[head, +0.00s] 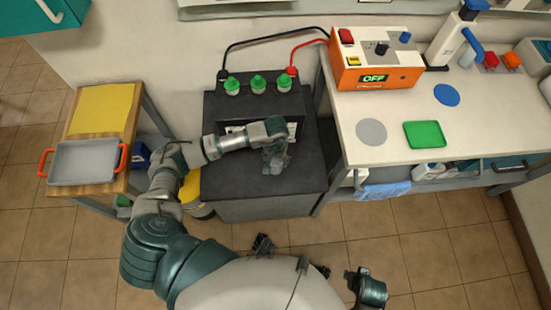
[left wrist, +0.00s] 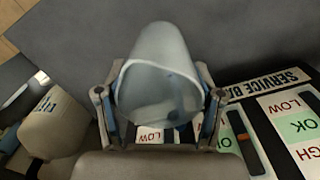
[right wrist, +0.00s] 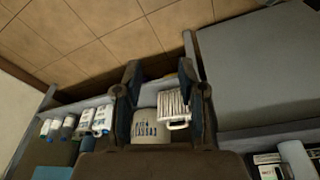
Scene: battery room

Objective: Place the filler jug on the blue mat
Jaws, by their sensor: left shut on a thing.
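The filler jug (left wrist: 160,85) is a pale, translucent, tapered vessel. In the left wrist view it sits between the two fingers of my left gripper (left wrist: 160,108), which is shut on it. In the head view my left gripper (head: 275,155) is over the dark top of the battery unit (head: 230,185), and the jug is hard to make out there. The blue mat (head: 447,95) is a bare round disc on the white bench at the right, well away from the jug. My right gripper (right wrist: 165,92) has its fingers apart with nothing gripped, low in front of the bench.
On the bench (head: 395,115) are a grey disc (head: 371,132), a green tray (head: 424,134), an orange charger (head: 375,65) reading OFF and a white stand (head: 450,40). Red and black cables run behind green caps (head: 257,83). A side table (head: 120,155) holds a grey tray (head: 85,162).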

